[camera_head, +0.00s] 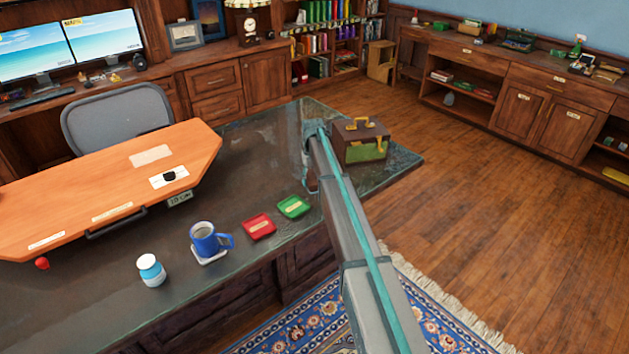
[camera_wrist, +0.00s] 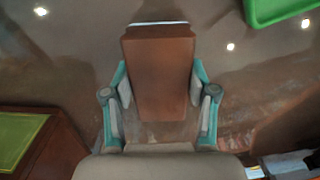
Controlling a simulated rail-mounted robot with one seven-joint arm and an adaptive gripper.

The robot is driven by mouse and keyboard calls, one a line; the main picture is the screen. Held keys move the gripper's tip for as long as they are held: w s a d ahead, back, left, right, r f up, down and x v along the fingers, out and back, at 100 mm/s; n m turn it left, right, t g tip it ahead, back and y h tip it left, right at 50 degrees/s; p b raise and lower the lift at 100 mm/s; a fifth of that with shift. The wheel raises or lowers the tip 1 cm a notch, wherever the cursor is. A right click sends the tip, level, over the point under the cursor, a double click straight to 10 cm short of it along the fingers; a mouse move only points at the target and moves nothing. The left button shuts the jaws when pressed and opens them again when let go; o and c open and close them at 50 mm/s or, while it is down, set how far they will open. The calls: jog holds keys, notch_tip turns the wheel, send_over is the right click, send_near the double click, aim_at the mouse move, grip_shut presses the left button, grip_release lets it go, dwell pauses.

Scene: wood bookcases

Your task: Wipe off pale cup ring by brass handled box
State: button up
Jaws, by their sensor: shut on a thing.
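My gripper (camera_wrist: 160,92) is shut on a brown block (camera_wrist: 158,62) with a pale strip along its far edge, in the middle of the wrist view. The block is over the dark, glossy desk top; I cannot tell whether it touches it. The brass-handled box (camera_head: 364,141), brown with a green panel, stands on the desk's far right part, right beside my arm. Its corner also shows at the lower left of the wrist view (camera_wrist: 52,150). I cannot make out the pale cup ring in either view.
A green tray (camera_head: 293,206) and a red tray (camera_head: 258,226) lie near the desk's front edge. A blue mug (camera_head: 204,238) on a pale coaster and a white-and-blue jar (camera_head: 151,270) stand further left. Dark desk top (camera_head: 262,160) is clear left of my arm.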

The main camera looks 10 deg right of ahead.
jog(key=shift+w+d, duration=0.35)
jog(key=shift+d, duration=0.1)
jog(key=shift+w+d, duration=0.2)
jog(key=shift+d, duration=0.6)
jog(key=shift+w+d+p, duration=0.15)
jog(key=shift+w+d, duration=0.45)
jog(key=shift+d, duration=0.5)
jog(key=shift+w+d+p, duration=0.1)
jog(key=shift+w+d, duration=0.55)
jog(key=shift+d, duration=0.45)
jog(key=shift+w+d+p, duration=0.15)
jog(key=shift+w+d, duration=0.45)
jog(key=shift+d, duration=0.5)
jog(key=shift+s+a+p, duration=0.1)
jog(key=shift+s+a, duration=0.75)
jog(key=shift+a, duration=0.6)
jog(key=shift+s+a+p, duration=0.15)
jog(key=shift+s+a, duration=0.65)
jog(key=shift+a, duration=0.65)
jog(key=shift+s+a+p, duration=0.1)
jog(key=shift+s+a, duration=0.75)
jog(key=shift+a, duration=0.6)
jog(key=shift+a+r, duration=0.15)
jog(key=shift+r, duration=0.1)
jog(key=shift+r+p, duration=1.6)
jog(key=shift+r, duration=2.25)
